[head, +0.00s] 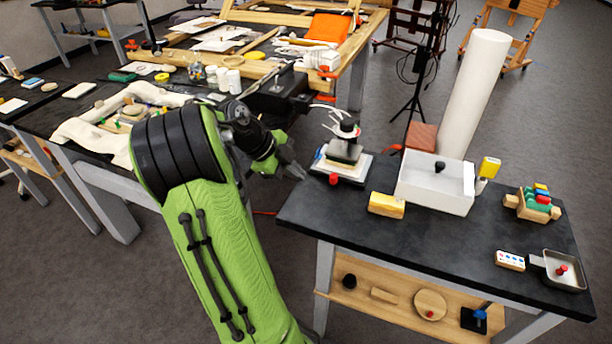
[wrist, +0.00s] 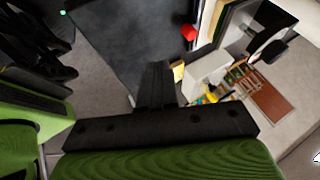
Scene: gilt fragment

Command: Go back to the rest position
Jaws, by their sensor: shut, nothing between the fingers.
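My green and black arm stretches up from the bottom of the head view and bends to the right. My gripper (head: 298,172) is at its end, just left of the dark table (head: 400,243) and near that table's back left corner. Its fingers are shut and empty. In the wrist view my gripper (wrist: 157,75) shows as dark, closed fingers in front of the dark tabletop. Nothing is held.
Near my gripper on the table stands a small device with a red knob (head: 333,179). Beside it are a yellow block (head: 386,205), a white box (head: 430,196) and a wooden rack (head: 533,205). A cluttered workbench (head: 100,172) is behind my arm. Floor is open between the tables.

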